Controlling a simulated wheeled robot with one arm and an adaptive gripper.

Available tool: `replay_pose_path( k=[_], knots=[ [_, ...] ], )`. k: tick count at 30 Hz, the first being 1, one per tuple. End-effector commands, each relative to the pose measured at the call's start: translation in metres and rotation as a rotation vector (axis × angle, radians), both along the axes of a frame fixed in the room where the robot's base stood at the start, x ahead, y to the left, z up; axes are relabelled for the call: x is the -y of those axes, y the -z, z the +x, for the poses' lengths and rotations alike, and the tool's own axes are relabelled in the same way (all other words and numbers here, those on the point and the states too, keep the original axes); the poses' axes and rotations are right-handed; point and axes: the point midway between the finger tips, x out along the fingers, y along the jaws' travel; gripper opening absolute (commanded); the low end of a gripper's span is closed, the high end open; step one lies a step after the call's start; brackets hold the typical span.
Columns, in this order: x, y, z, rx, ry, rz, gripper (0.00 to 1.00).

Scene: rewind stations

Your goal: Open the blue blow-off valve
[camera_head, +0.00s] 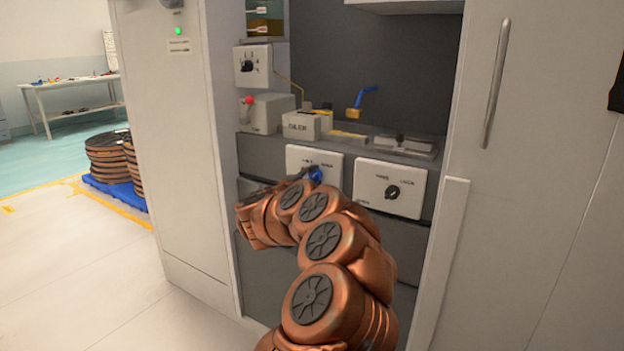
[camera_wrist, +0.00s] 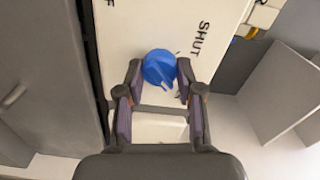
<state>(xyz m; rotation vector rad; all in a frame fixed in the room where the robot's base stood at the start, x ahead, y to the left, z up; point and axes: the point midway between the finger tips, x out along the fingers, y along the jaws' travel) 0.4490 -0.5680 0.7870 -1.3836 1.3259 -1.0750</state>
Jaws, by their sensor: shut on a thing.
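A round blue valve knob (camera_head: 315,174) sits on a white panel (camera_head: 328,157) on the front of the station. In the wrist view the blue knob (camera_wrist: 160,68) shows a raised grip with a small white mark, pointing down and slightly right. The word SHUT stands on the panel to its right. My gripper (camera_wrist: 160,76) is shut on the blue knob, one fingertip on each side. In the head view my gripper (camera_head: 300,177) is partly hidden behind my arm.
A second white panel (camera_head: 391,187) with a black knob is right of the blue knob. A box with a red knob (camera_head: 265,112) and a white dial box (camera_head: 253,66) are on the left. Tall cabinet walls (camera_head: 170,150) bound the recess on both sides.

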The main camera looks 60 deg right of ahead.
Motion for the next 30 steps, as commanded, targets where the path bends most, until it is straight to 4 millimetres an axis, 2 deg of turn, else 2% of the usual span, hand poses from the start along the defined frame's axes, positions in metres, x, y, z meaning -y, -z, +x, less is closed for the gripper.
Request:
replay_pose_path(
  k=[2, 3, 9, 21, 26, 30],
  knots=[
    [0.000, 0.001, -0.001, 0.001, 0.002, 0.002, 0.02],
    [0.000, 0.001, -0.001, 0.001, 0.002, 0.002, 0.39],
    [0.000, 0.000, 0.000, 0.000, 0.001, 0.001, 0.60],
    [-0.004, 0.000, 0.001, 0.000, -0.002, 0.001, 0.61],
    [-0.020, 0.001, 0.001, -0.001, -0.004, 0.002, 0.61],
    [-0.043, 0.000, 0.000, -0.001, -0.005, 0.002, 0.61]
  ],
)
